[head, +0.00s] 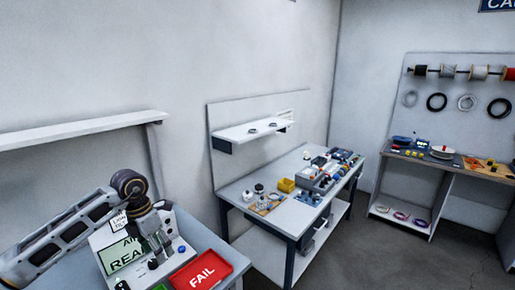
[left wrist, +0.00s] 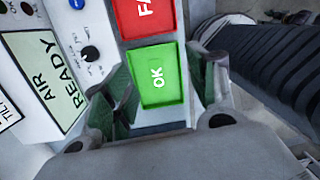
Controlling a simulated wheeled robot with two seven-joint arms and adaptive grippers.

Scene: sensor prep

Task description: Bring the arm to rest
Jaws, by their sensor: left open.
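My left arm (head: 60,238) comes in from the left of the head view, bent at a dark joint. My left gripper (head: 160,256) points down in front of a panel with a lit "AIR READY" display (head: 122,258). In the left wrist view, the gripper (left wrist: 163,88) is open, its two fingers apart with nothing held between them. A green "OK" tray (left wrist: 155,62) shows between and beyond the fingers. A red "FAIL" tray (left wrist: 145,18) lies beside it, also in the head view (head: 202,270). My right gripper is not in view.
The panel has a black knob (left wrist: 90,53) close to the fingers. A second bench (head: 250,220) with small parts and a yellow bin (head: 286,185) stands in the middle. A wall shelf (head: 80,130) is above left. A cable bench (head: 445,165) is at right, with open floor before it.

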